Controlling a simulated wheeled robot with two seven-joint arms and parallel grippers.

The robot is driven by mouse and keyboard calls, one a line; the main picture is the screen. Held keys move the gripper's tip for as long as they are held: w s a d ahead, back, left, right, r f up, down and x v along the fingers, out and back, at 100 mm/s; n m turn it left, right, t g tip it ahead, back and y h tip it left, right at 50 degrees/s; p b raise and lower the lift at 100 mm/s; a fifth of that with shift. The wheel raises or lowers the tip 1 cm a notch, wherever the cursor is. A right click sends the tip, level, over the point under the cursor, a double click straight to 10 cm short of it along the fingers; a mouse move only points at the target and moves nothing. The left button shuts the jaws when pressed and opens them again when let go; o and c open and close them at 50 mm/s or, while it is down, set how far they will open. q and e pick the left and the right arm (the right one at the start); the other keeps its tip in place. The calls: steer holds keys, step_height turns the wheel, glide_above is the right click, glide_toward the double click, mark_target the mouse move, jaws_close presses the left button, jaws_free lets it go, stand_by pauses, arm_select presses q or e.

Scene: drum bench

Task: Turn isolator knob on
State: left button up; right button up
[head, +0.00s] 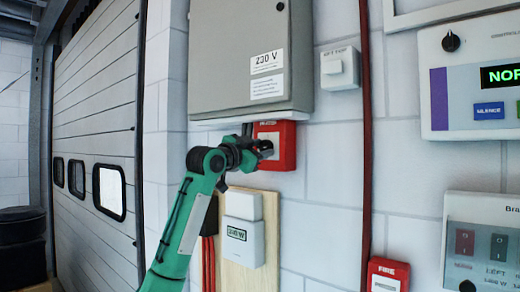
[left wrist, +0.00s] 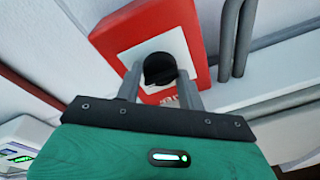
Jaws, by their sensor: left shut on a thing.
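The isolator is a red box (head: 284,157) with a pale centre plate, on the wall just under the grey 230 V cabinet. Its black round knob (left wrist: 160,69) shows in the left wrist view, with the red box (left wrist: 122,33) around it. My left gripper (left wrist: 160,80) has one finger on each side of the knob and is shut on it. In the head view my left gripper (head: 262,148) is at the front of the red box and hides much of its face and the knob. The knob's pointing direction is not clear. My right gripper is not in view.
The grey cabinet (head: 232,55) hangs directly above my gripper. A white meter (head: 244,230) on a wooden board (head: 272,240) is below. A small white switch (head: 340,68) and a red fire box (head: 388,276) are to the right. Grey pipes (left wrist: 240,40) run beside the isolator.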

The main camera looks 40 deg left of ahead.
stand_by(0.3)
arm_select(q)
steer(key=o, duration=1)
steer(key=shift+c, duration=0.2)
steer(key=shift+s, duration=0.1)
steer(key=shift+s+f+b, duration=0.15)
steer(key=shift+s+b, duration=0.05)
steer(key=shift+b, duration=0.1)
steer(key=s+f+b, duration=0.2)
steer(key=s+b, duration=0.4)
steer(key=s, duration=0.7)
steer(key=shift+a, duration=0.25)
